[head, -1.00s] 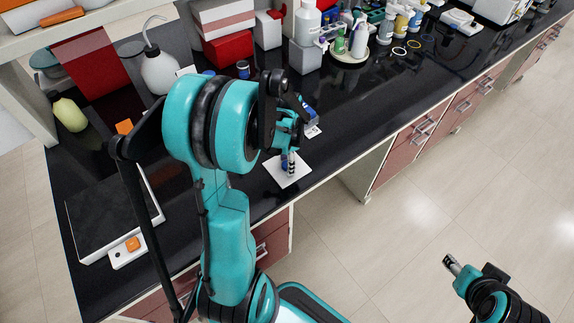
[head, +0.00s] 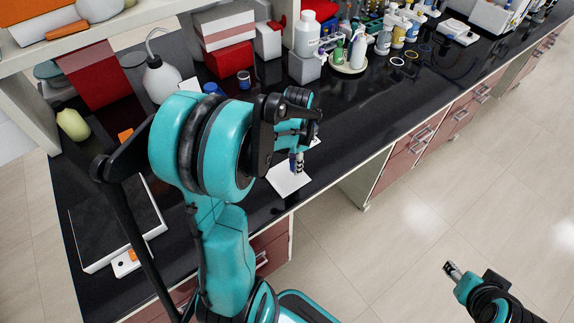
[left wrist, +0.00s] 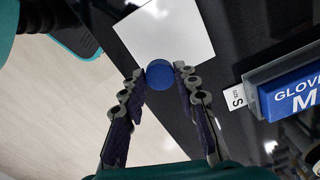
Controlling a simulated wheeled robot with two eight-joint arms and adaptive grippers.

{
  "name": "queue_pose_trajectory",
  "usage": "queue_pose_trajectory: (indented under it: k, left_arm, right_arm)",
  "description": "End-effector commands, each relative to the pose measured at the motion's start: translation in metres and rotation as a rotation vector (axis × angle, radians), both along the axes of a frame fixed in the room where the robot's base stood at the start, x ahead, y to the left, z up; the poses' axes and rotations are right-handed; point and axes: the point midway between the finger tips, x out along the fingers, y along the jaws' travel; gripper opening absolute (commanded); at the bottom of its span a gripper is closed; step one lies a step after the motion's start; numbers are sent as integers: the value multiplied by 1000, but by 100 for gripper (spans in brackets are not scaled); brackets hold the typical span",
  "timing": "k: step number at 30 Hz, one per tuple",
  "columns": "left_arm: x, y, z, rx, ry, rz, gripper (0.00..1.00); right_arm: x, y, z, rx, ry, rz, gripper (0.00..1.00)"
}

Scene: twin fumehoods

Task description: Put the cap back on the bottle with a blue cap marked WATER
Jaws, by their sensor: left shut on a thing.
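My left gripper (head: 297,168) is above the far part of a small white sheet (head: 288,182) on the black bench. In the left wrist view its two fingertips (left wrist: 162,80) are shut on a round blue cap (left wrist: 160,74). The white sheet (left wrist: 180,32) lies beyond the cap. No WATER marking is readable, so I cannot tell which bottle is meant. A blue-topped thing (head: 211,88) stands behind my left arm, mostly hidden. My right gripper (head: 453,270) is over the floor at lower right; its fingers are too small to judge.
A blue glove box (left wrist: 295,95) is close to the right of my left gripper in the wrist view. A small dark-blue-topped jar (head: 244,79), a wash bottle (head: 161,80) and a large white bottle (head: 307,35) stand behind. The bench front to the right is clear.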

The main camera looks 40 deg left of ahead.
Motion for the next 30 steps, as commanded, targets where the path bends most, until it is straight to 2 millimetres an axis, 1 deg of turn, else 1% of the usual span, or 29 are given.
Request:
queue_pose_trajectory:
  k: [1,6,9,12,18,29,30]
  left_arm:
    - [6,-12,10,0,0,-6,22]
    - [22,-45,31,0,0,-4,22]
    - [29,-60,41,0,0,-3,22]
    - [35,-71,48,0,0,-1,22]
    - [39,-80,54,0,0,1,22]
    - [39,-81,53,0,0,2,22]
    - [40,-81,51,0,0,7,22]
  right_arm:
    - [0,0,5,0,0,0,49]
    - [0,0,13,0,0,0,49]
    - [0,0,16,0,0,0,49]
    - [0,0,18,0,0,0,49]
    - [0,0,19,0,0,0,49]
    - [0,0,19,0,0,0,49]
    - [0,0,17,0,0,0,49]
